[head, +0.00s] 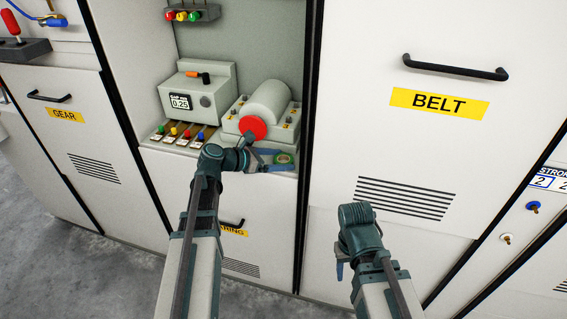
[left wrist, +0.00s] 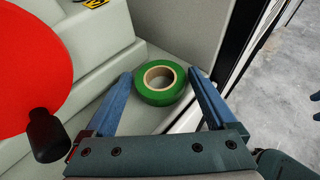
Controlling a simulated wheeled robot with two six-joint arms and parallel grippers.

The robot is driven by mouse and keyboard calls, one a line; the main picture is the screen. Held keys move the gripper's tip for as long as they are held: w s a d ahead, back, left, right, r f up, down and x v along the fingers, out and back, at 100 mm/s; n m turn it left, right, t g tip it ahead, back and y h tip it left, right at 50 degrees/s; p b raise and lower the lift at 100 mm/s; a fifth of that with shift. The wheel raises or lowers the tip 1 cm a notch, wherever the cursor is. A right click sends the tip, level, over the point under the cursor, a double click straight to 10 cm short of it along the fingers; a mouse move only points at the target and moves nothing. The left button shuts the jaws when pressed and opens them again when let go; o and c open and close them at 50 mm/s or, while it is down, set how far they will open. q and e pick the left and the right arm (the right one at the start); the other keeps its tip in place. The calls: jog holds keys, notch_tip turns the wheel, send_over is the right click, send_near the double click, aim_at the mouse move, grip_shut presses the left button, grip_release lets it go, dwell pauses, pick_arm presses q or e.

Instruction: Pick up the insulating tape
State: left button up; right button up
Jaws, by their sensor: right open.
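The insulating tape is a green roll with a pale core, lying flat on the ledge of the open bay (head: 284,158). It also shows in the left wrist view (left wrist: 160,98), in the corner beside the grey side wall. My left gripper (head: 285,160) is open around the tape; its blue fingers (left wrist: 160,76) stand on either side of the roll, with a gap visible on each side. It is not shut on the tape. My right gripper (head: 341,271) is lower, in front of the BELT cabinet, mostly hidden behind its own wrist and empty as far as I see.
A grey machine with a red disc (head: 253,127) and dark knob (left wrist: 45,130) stands close left of the tape. A meter box reading 0.25 (head: 183,101) and coloured levers (head: 180,134) are farther left. The bay's side wall (left wrist: 188,35) bounds the right. Closed cabinet doors (head: 412,150) flank the bay.

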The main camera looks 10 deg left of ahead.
pick_arm(q)
jog(key=c, duration=1.1)
jog(key=shift+o, duration=0.2)
jog(key=shift+r, duration=0.2)
pick_arm(e)
jog(key=shift+r, duration=0.25)
